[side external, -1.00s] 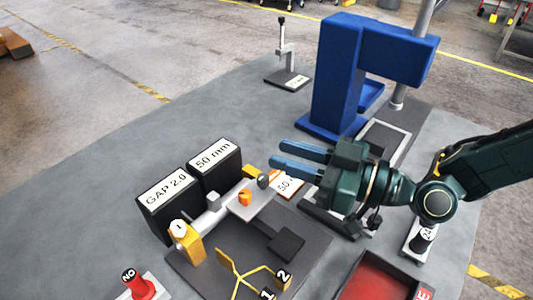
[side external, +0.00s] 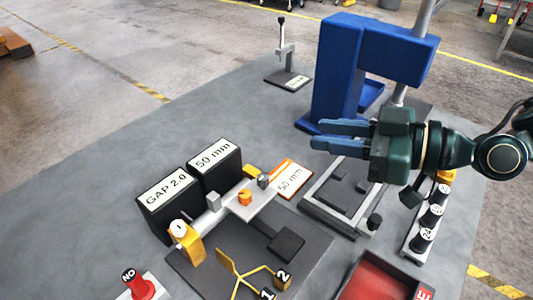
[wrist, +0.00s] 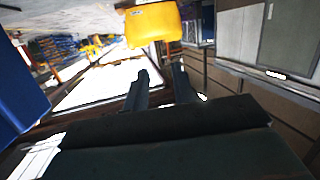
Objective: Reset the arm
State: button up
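My gripper (side external: 315,134) is raised in front of the blue press-like machine (side external: 340,70), above the dark frame fixture. Its two blue fingers point left, with a gap between them and nothing held. In the wrist view the fingers of my gripper (wrist: 160,77) also stand apart, with nothing between them. The dark frame fixture (side external: 345,225) lies below and shows no part in my fingers' reach. The metal gauge with an orange knob (side external: 245,198) sits to the lower left, apart from my gripper.
Two black blocks, labelled GAP 2.0 (side external: 170,212) and 50 mm (side external: 218,178), stand left. A 50 mm card (side external: 290,178) lies by the gauge. Several black weights (side external: 432,215) stand in a rack at right. A red tray (side external: 375,282) and red NO button (side external: 140,285) are in front.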

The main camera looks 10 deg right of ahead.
jog(key=s+d+r+m+h, duration=0.2)
jog(key=s+d+m+h, duration=0.15)
jog(key=d, duration=0.75)
jog(key=s+d+r+m+h, duration=0.1)
jog(key=s+d+m+h, duration=0.3)
jog(key=d, duration=0.8)
jog(key=s+d+f+m+g+h, duration=0.1)
jog(key=s+d+m+h, duration=0.4)
jog(key=s+d, duration=0.8)
jog(key=shift+s+d+f+g+h, duration=0.15)
jog(key=shift+s+f+g+h, duration=0.1)
jog(key=shift+s+g+h, duration=0.4)
